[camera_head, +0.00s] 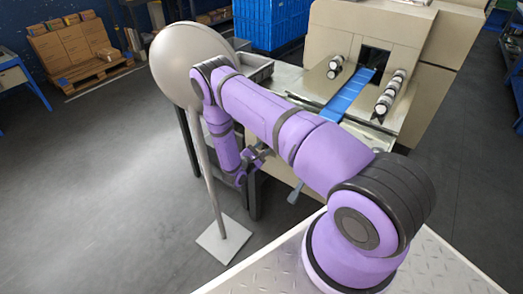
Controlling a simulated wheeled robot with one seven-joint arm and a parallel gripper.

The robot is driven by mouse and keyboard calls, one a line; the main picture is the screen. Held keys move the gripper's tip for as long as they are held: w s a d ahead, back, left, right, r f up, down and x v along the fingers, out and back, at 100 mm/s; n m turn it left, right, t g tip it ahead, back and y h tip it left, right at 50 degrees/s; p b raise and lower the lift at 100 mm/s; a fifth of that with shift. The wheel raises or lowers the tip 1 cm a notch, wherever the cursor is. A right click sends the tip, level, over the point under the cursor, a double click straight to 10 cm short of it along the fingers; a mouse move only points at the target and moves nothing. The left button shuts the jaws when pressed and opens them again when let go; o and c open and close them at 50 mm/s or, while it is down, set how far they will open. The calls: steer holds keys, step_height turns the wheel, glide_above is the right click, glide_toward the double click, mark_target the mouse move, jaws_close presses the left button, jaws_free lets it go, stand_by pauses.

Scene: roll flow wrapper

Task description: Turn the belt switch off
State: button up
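The wrapper machine (445,37) is beige and stands at the upper right, with a blue belt (350,93) running out of its dark opening. A small grey lever-like part (295,193) shows below the table's near side. I cannot tell whether it is the belt switch, and no other switch is clear to see. My purple arm reaches across the middle and hides part of the machine's near side. My gripper (257,160) is low beside the table's near edge, left of the grey part and apart from it in the picture. Its dark fingers are too small to read.
A grey oval disc (178,62) on a thin pole with a square base (224,238) stands close to my arm's left. Dark table legs are behind my gripper. A blue crate (272,22) and a pallet of boxes (75,52) are farther back. The left floor is clear.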

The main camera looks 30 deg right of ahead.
jaws_close()
steer(key=n, duration=0.6)
steer(key=shift+n, duration=0.3)
steer(key=n, duration=0.5)
steer(key=shift+s, duration=0.1)
steer(key=shift+n, duration=0.3)
stand_by(0.4)
jaws_free()
